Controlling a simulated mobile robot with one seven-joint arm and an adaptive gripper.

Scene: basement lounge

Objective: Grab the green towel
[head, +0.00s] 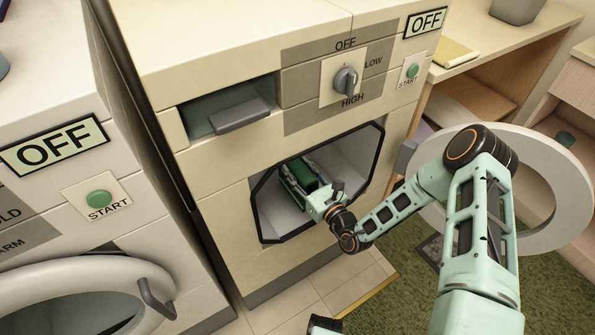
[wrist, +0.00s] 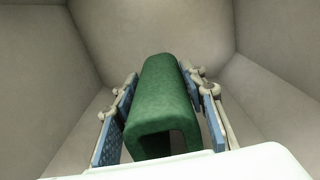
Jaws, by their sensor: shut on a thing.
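The green towel (head: 301,172) is inside the open machine in the middle of the head view. In the wrist view, the folded green towel (wrist: 164,98) lies between the two blue finger pads, with its open folded end facing the camera. My gripper (head: 302,178) reaches in through the machine's opening and is shut on the towel. In the wrist view, my gripper (wrist: 165,108) has one pad on each side of the towel. The far end of the towel is partly hidden by the fingers in the head view.
The machine's opening (head: 257,215) has a dark rim around my wrist. Its round door (head: 560,165) stands open to the right, behind my arm. A second machine (head: 60,215) with a round door is at the left. A shelf unit (head: 510,45) stands at the right.

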